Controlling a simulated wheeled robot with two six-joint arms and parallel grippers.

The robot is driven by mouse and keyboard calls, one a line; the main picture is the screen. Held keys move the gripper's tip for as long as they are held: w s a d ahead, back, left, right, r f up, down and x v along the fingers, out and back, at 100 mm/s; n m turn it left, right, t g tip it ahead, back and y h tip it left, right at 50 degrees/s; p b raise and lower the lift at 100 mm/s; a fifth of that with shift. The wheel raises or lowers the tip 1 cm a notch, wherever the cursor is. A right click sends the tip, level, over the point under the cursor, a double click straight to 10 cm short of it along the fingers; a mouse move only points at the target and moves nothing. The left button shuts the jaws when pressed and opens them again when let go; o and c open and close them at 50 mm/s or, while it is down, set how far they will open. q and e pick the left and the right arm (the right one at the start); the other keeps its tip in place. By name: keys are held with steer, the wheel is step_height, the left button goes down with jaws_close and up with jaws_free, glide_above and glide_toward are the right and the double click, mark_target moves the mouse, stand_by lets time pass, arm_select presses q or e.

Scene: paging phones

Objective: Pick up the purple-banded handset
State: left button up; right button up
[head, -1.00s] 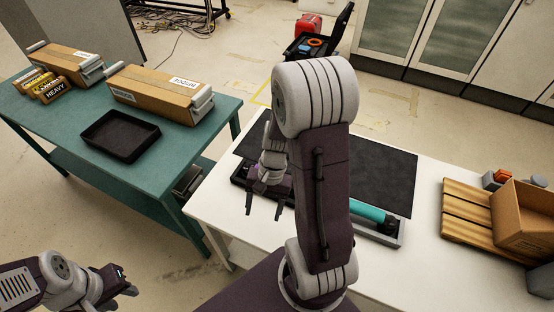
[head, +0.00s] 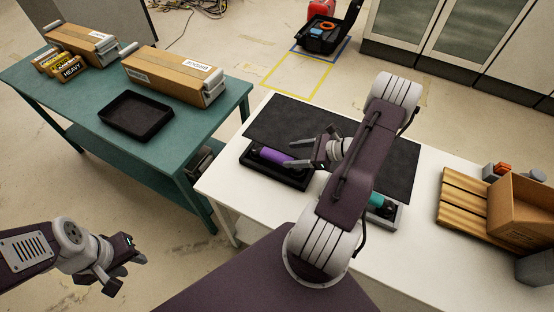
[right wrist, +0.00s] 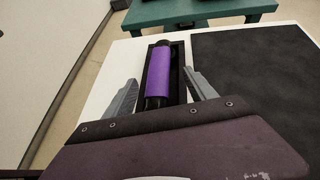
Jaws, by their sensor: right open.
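The purple-banded handset (head: 276,156) lies in a black tray (head: 252,163) at the left end of the white table. The right wrist view shows its purple band (right wrist: 158,72) and dark ends, lengthwise in the tray. My right gripper (head: 289,154) is open and empty at the right end of the handset. In the right wrist view the two fingers (right wrist: 160,78) stand on either side of the band, apart from it. Their height above it is hard to judge. My left gripper (head: 130,273) hangs at the lower left, away from the tables; its jaw opening is unclear.
A teal-banded handset (head: 376,200) sits in a grey tray (head: 399,217), partly behind my right arm. A black mat (head: 272,121) lies behind the trays. A wooden slatted board (head: 460,212) and cardboard box (head: 515,212) stand at right. The green table (head: 190,127) is at left.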

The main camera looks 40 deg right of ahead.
mark_target(278, 155)
steer(key=x, duration=0.3)
steer(key=p+x, duration=0.1)
steer(key=x, duration=0.1)
steer(key=shift+w+a+r, duration=0.1)
steer(key=shift+a+r, duration=0.1)
steer(key=shift+a, duration=0.1)
jaws_close()
steer(key=shift+r, duration=0.15)
steer(key=r, duration=0.3)
steer(key=w+r, duration=0.1)
steer(key=shift+d+r, duration=0.25)
steer(key=shift+d, duration=0.05)
steer(key=w+d+r+b, duration=0.1)
steer(key=w+d+r, duration=0.3)
steer(key=w, duration=0.5)
step_height(278, 155, up, 2)
steer(key=shift+w+r+b, duration=0.15)
steer(key=shift+w+b, duration=0.15)
steer(key=shift+w, duration=0.1)
